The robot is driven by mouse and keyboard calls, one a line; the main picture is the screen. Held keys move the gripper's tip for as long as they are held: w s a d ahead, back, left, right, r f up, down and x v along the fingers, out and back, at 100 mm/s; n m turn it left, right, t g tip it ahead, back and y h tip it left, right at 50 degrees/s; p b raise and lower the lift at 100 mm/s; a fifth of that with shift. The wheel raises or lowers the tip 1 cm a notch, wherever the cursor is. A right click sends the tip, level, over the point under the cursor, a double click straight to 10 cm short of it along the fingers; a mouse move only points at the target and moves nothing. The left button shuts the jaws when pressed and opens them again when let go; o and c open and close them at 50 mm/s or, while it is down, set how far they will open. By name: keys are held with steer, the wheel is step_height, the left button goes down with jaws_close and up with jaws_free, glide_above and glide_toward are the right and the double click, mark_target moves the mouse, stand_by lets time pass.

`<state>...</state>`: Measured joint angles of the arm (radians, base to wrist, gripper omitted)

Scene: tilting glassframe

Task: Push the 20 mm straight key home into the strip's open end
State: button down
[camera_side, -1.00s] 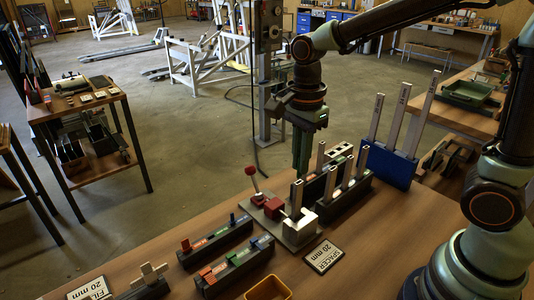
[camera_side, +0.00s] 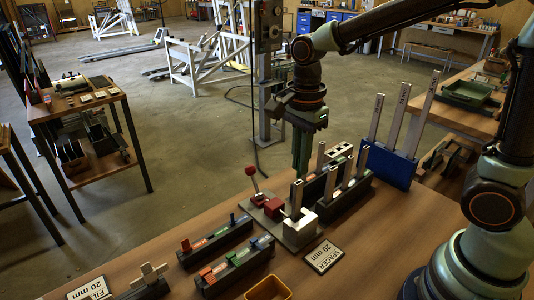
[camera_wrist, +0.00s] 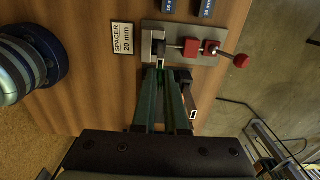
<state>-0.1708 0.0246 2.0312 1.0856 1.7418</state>
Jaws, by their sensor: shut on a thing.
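My gripper (camera_side: 301,174) points down with its long green fingers close together, also seen in the wrist view (camera_wrist: 160,76). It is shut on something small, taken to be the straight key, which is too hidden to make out. A slim silver strip (camera_side: 298,196) stands upright by the pale clamp block (camera_side: 301,222). Its small pale-edged open end (camera_wrist: 160,63) shows near my fingertips in the wrist view. The fingertips look just above it. I cannot tell whether the key touches the strip or sits partly in it.
A red toggle clamp (camera_side: 273,207) sits on the grey plate beside the strip. A black rack (camera_side: 345,203) with upright silver strips stands close to the right. Two key racks (camera_side: 215,240) (camera_side: 236,262) lie in front. A blue stand (camera_side: 388,168) holds taller strips behind.

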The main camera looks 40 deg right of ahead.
steer(key=shift+f, duration=1.45)
steer(key=c, duration=0.9)
jaws_free()
step_height(320, 180, up, 12)
steer(key=shift+r, duration=0.1)
steer(key=s+d+f+n+t, duration=0.1)
steer(key=s+d+n+t, duration=0.1)
steer(key=n, duration=0.4)
steer(key=s+d+f+n+t, duration=0.1)
steer(key=s+d+n, duration=0.1)
steer(key=n, duration=0.4)
steer(key=s+d+f+n+t, duration=0.1)
steer(key=s+d+n+t, duration=0.1)
steer(key=n, duration=0.4)
steer(key=shift+t, duration=0.3)
